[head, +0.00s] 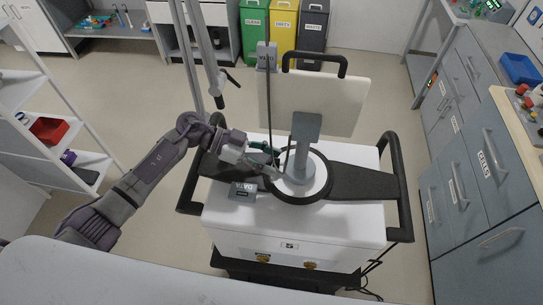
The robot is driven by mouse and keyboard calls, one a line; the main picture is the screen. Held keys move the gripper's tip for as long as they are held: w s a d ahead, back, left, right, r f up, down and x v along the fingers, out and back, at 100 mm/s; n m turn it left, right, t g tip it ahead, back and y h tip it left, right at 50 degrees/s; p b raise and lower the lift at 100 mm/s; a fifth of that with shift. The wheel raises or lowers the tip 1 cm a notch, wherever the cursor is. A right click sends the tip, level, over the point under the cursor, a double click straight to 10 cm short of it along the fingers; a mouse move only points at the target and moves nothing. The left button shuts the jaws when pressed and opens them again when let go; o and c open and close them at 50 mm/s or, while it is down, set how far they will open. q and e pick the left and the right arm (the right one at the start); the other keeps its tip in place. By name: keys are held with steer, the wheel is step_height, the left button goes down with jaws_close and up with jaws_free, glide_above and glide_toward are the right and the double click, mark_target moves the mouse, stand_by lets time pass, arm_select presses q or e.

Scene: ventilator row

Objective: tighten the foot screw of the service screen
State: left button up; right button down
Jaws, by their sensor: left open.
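The service screen (350,103) stands on a white cart (225,212), its pale panel turned with its back to me. A grey post (303,140) carries it down to a round grey foot inside a black ring (318,193). My left gripper (276,161) reaches in from the left and is open at the left side of the foot, low over the cart top. I cannot make out the foot screw; it is too small or hidden by the fingers. Whether the fingers touch the foot cannot be told. My right gripper is not in view.
Black handles (401,185) flank the cart. A small dark box marked DATA (243,190) sits just below my left gripper. A thin pole and cable rise behind the foot. Grey cabinets (470,165) stand at right, shelves at left, and green, yellow and dark bins (283,30) at the back.

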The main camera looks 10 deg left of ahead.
arm_select(q)
steer(key=shift+d+f, duration=0.15)
steer(key=shift+d, duration=0.1)
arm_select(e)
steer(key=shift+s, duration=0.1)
arm_select(q)
jaws_close()
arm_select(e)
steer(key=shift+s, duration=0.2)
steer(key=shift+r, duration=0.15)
arm_select(q)
steer(key=shift+s+m+t+p, duration=0.15)
steer(key=shift+m+t+p, duration=0.5)
steer(key=shift+m, duration=0.35)
steer(key=shift+m+t, duration=1.05)
steer(key=shift+m, duration=0.25)
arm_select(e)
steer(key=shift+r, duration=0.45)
